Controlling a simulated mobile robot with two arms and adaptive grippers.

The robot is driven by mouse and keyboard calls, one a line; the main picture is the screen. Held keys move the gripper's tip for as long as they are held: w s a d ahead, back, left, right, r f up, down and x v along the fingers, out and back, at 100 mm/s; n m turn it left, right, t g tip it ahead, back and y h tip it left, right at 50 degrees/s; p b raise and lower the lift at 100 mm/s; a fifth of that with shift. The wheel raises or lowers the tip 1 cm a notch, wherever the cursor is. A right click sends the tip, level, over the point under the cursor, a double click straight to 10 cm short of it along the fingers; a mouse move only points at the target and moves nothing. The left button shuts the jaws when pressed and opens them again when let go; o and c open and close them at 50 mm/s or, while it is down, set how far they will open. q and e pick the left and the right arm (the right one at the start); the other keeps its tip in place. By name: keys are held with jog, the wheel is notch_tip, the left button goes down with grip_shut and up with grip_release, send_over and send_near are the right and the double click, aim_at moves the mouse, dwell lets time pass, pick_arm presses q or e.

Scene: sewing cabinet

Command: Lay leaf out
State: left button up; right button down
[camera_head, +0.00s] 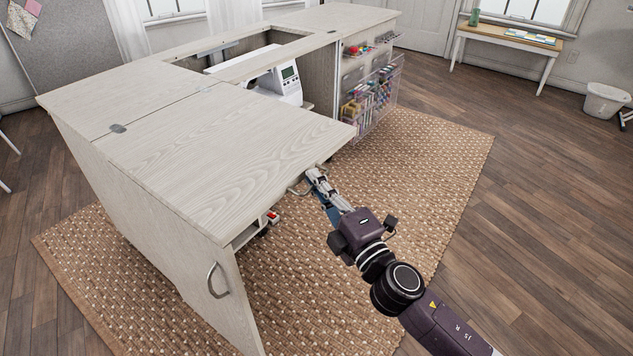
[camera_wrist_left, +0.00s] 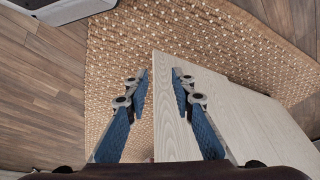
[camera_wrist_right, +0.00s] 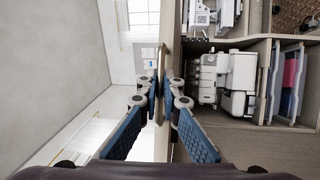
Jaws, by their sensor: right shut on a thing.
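The leaf (camera_head: 215,150) is a pale wood-grain panel on the cabinet top, level with it in the head view. A hinge (camera_head: 117,128) shows at its seam. My right gripper (camera_head: 314,178) is at the leaf's right front edge, shut on a curved metal handle (camera_head: 298,188). The handle (camera_wrist_right: 161,85) stands between the blue fingers in the right wrist view. My left gripper (camera_wrist_left: 160,85) is open above the rug, outside the head view. A wooden panel (camera_wrist_left: 175,120) shows between and beyond its fingers; I cannot tell whether they touch.
A cabinet door (camera_head: 185,250) with its own handle (camera_head: 217,281) stands at the front left. A white sewing machine (camera_head: 287,82) sits in the cabinet opening. A clear rack (camera_head: 372,100) of supplies hangs at the far right. The woven rug (camera_head: 430,160) right of the cabinet is clear.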

jog(key=shift+r, duration=0.1)
